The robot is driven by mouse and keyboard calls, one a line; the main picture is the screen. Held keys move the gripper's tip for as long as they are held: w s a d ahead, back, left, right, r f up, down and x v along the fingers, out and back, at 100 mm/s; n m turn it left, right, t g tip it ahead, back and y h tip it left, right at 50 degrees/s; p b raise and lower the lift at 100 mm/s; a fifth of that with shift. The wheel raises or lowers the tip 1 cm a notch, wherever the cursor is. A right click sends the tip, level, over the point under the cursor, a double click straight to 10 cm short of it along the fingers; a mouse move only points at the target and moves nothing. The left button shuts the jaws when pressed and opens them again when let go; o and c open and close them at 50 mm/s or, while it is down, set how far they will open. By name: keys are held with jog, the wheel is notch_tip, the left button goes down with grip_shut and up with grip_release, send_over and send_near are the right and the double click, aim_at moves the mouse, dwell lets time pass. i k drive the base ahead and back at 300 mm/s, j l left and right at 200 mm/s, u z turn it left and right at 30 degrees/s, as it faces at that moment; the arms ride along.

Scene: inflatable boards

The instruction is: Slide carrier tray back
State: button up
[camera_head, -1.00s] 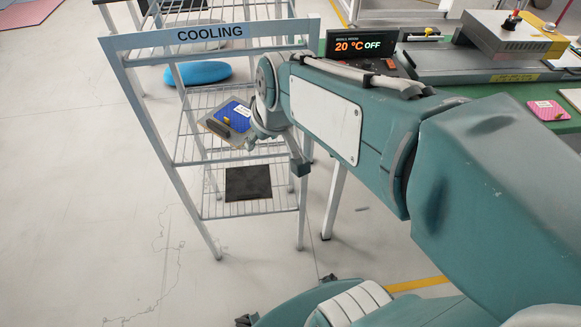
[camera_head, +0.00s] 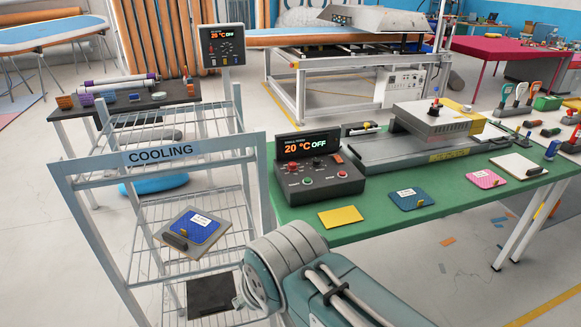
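A grey carrier tray (camera_head: 205,251) with a dark handle at its near left edge lies on the middle shelf of the cooling rack (camera_head: 60,185). A dark flat plate (camera_head: 210,292) lies on the lower shelf, partly covered by my arm. My arm's end (camera_head: 248,292) is low, at the rack's front right in the picture, below the carrier tray. The finger opening is not clear, being hidden by the wrist and rack wires. I see nothing held.
A green table (camera_head: 373,227) stands right of the rack. It bears a control box (camera_head: 316,180) reading 20 °C OFF, a flat press (camera_head: 440,122), and yellow (camera_head: 341,217), teal (camera_head: 411,199) and pink (camera_head: 485,179) pieces. A dark side table (camera_head: 150,101) stands behind the rack.

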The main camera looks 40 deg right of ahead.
aim_at(491, 133)
jog(key=z, duration=2.5)
jog(key=i+l, duration=0.4)
jog(key=i, duration=0.25)
jog(key=i+l+u, duration=0.1)
jog(key=i+l, duration=0.25)
jog(key=i, duration=0.3)
jog(key=i+l, duration=0.45)
jog(key=i, duration=0.2)
jog(key=i+l, duration=0.45)
jog(key=i, duration=0.2)
jog(key=j+u, duration=0.05)
